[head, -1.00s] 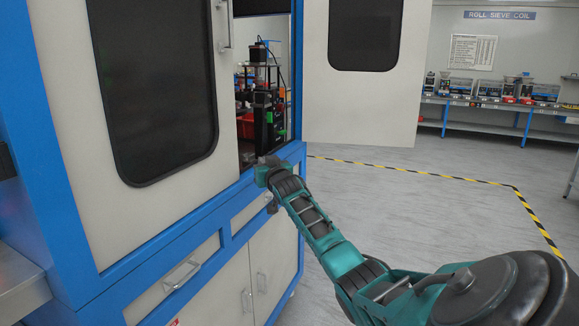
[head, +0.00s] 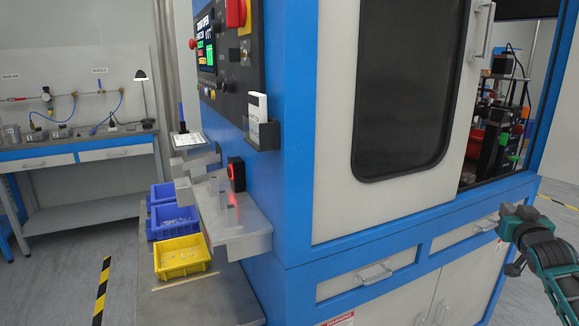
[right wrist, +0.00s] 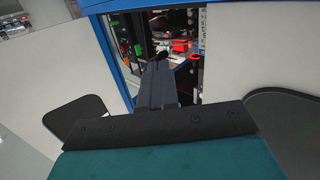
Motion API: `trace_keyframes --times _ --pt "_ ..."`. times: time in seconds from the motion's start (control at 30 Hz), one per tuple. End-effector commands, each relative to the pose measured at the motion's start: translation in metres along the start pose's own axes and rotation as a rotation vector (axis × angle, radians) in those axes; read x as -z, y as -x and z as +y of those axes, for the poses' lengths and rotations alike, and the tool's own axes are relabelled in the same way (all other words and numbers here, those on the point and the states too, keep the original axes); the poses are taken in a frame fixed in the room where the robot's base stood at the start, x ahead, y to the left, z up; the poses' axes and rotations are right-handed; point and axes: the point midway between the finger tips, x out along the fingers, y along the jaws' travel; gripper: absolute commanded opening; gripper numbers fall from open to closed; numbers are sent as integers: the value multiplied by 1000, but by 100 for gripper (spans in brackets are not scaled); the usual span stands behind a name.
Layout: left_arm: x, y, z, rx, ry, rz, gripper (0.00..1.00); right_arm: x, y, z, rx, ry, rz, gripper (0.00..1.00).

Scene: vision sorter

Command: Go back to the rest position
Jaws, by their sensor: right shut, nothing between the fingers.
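My right arm comes in at the right edge of the head view, teal and black. Its gripper (head: 503,211) is in front of the blue and white cabinet (head: 375,225), below the open doorway. In the right wrist view the dark gripper fingers (right wrist: 157,84) are together with nothing between them, pointing toward the cabinet opening (right wrist: 165,45). The fingertips are small and hard to make out in the head view. My left gripper is not in view.
The cabinet's sliding door (head: 482,30) stands beside the opening, with equipment inside. A metal shelf (head: 235,220) juts from the cabinet's left side above blue bins (head: 175,222) and a yellow bin (head: 183,257). A workbench (head: 75,150) stands far left.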

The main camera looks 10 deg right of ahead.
Motion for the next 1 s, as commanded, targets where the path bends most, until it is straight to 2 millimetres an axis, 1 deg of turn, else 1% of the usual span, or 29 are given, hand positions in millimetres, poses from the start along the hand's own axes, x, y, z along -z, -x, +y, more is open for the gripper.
trace_keyframes --times 0.03,0.07,0.1,0.17,0.2,0.27,0.3,0.37,0.4,0.47,0.5,0.57,0.6,0.63,0.67,0.7,0.8,0.9,1.0 --pt "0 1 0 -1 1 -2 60 -24 8 -18 31 23 -34 0" --pt "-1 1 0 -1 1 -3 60 -37 14 -29 51 41 -52 0" --pt "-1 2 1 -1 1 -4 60 -57 24 -45 81 64 -79 0" --pt "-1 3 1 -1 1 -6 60 -89 43 -71 132 104 -123 0" --pt "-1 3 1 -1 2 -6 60 -111 58 -88 168 127 -152 0" --pt "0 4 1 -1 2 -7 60 -141 83 -113 221 159 -195 0" --pt "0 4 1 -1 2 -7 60 -160 102 -129 257 177 -222 0" --pt "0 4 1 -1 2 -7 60 -187 132 -151 310 201 -263 0" --pt "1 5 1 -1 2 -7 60 -204 153 -166 345 214 -289 0" --pt "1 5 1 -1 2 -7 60 -226 188 -187 398 229 -327 0" --pt "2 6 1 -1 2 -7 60 -240 212 -200 434 236 -352 0" --pt "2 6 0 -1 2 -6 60 -257 250 -219 485 242 -389 0" --pt "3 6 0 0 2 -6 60 -266 276 -231 517 243 -412 0" --pt "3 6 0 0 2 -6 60 -272 294 -239 539 243 -427 0" --pt "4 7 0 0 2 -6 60 -276 312 -246 561 242 -442 0" --pt "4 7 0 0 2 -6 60 -280 334 -255 586 239 -459 0" --pt "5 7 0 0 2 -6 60 -285 380 -273 635 227 -495 0" --pt "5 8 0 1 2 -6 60 -285 410 -283 665 218 -516 0" --pt "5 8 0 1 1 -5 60 -284 423 -288 677 212 -525 0"
